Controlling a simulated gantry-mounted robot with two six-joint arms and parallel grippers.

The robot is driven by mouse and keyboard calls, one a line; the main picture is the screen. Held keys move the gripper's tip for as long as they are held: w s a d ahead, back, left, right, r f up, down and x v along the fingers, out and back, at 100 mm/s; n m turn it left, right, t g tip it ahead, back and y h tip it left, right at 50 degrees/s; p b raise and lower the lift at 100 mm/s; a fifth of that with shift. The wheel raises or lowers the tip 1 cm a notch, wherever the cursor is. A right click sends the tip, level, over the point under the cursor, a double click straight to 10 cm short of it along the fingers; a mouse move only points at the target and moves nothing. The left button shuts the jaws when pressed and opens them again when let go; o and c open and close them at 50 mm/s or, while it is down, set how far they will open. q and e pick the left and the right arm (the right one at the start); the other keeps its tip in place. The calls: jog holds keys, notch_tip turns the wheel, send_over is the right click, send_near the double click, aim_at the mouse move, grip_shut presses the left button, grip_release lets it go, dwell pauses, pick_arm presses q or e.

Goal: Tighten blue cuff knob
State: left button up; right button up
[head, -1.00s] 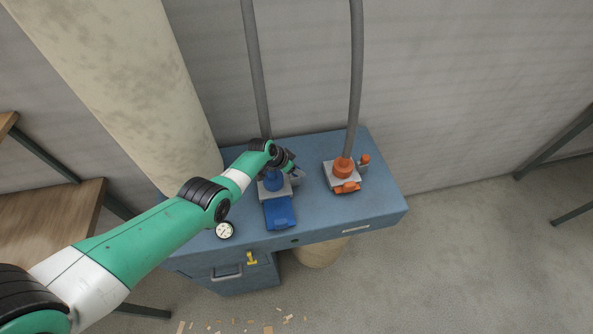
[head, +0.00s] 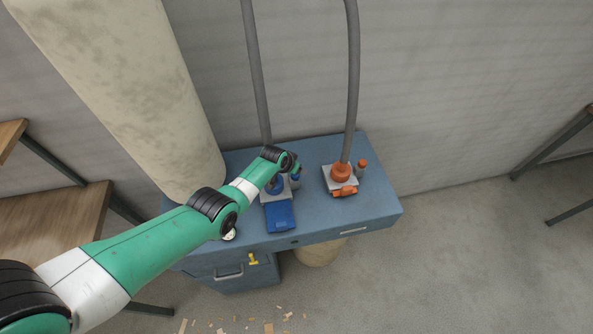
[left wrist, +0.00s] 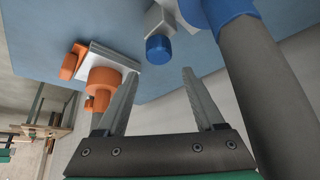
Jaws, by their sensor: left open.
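The blue knob (left wrist: 158,48) sits on the end of a pale grey block in the left wrist view. It also shows in the head view (head: 295,178), right of the blue cuff (head: 277,184). In the left wrist view, the cuff (left wrist: 228,10) wraps a thick grey pipe. My left gripper (left wrist: 160,75) is open and empty. Its two fingers point toward the knob, which appears just beyond and between the tips, apart from them. In the head view my left wrist hides part of the cuff, and the fingers are hard to see. My right gripper is not in view.
An orange cuff (head: 341,172) with its own orange knob (head: 361,163) stands to the right on the blue bench (head: 375,205). Grey pipes (head: 352,80) rise from both cuffs. A blue flap (head: 280,216) lies in front of the blue cuff. A wide beige column (head: 130,90) stands left.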

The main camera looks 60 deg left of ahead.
pick_arm(q)
jog(key=shift+f+n+y, duration=0.15)
jog(key=shift+n+y, duration=0.15)
jog(key=shift+n, duration=0.3)
notch_tip(320, 180, down, 3)
jog(key=b, duration=0.4)
jog(key=shift+f, duration=0.1)
jog(key=shift+r, duration=0.2)
jog(key=shift+c, duration=0.2)
grip_shut()
jog(key=shift+o, duration=0.2)
grip_release()
jog(key=shift+g, duration=0.3)
jog(key=shift+p, duration=0.3)
